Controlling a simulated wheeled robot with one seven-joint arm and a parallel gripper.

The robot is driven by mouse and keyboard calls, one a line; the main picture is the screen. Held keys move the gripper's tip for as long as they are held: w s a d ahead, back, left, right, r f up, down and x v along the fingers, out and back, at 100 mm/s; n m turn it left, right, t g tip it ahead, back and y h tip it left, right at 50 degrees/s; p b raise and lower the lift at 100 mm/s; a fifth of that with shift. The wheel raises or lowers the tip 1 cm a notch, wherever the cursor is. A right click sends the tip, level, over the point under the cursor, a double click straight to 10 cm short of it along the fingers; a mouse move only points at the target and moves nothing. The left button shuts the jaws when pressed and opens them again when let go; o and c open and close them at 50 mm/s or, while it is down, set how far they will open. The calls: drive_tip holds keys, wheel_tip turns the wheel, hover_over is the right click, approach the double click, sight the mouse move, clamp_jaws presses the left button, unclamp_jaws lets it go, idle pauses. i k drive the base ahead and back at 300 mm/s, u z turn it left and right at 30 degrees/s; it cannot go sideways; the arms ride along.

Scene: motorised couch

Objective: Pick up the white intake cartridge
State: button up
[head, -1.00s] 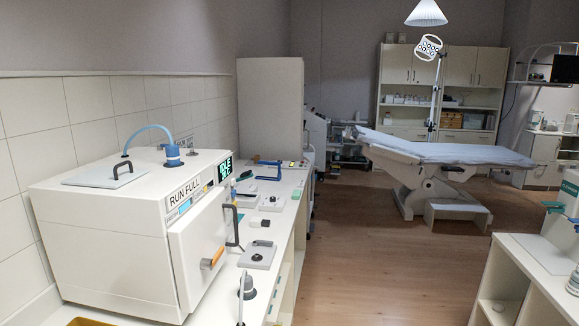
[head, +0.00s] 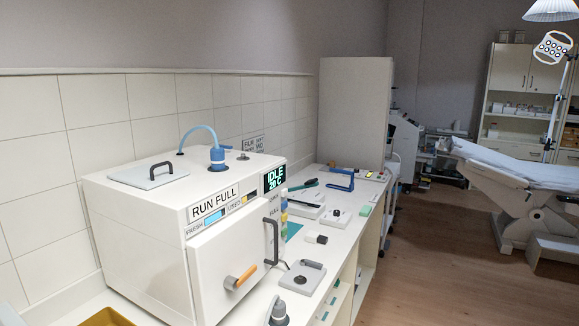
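I cannot pick out a white intake cartridge for certain. A small dark-and-white block (head: 316,239) lies on the white counter (head: 345,236), right of the steriliser-like machine; it is too small to tell what it is. The white boxy machine (head: 140,238) is labelled "RUN FULL", and its display (head: 275,179) reads "IDLE 20 C". Its front door (head: 235,265) looks shut, with an orange-tipped lever (head: 241,278) and a dark handle (head: 271,242). My gripper is not in view.
A pale plate with a dark knob (head: 303,278) and a grey knobbed fitting (head: 278,314) are on the near counter. A blue clamp-like frame (head: 342,181) is farther back. A padded couch (head: 510,170) stands at right. The wooden floor (head: 430,270) between is clear.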

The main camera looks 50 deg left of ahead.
sight(312, 236)
drive_tip(key=u, duration=0.3)
drive_tip(key=i, duration=1.6)
drive_tip(key=u, duration=0.9)
drive_tip(key=i, duration=1.2)
drive_tip(key=u, duration=1.85)
drive_tip(key=i, duration=0.7)
drive_tip(key=u, duration=0.7)
drive_tip(key=k, duration=1)
drive_tip(key=z, duration=0.95)
drive_tip(key=i, duration=1)
drive_tip(key=z, duration=0.1)
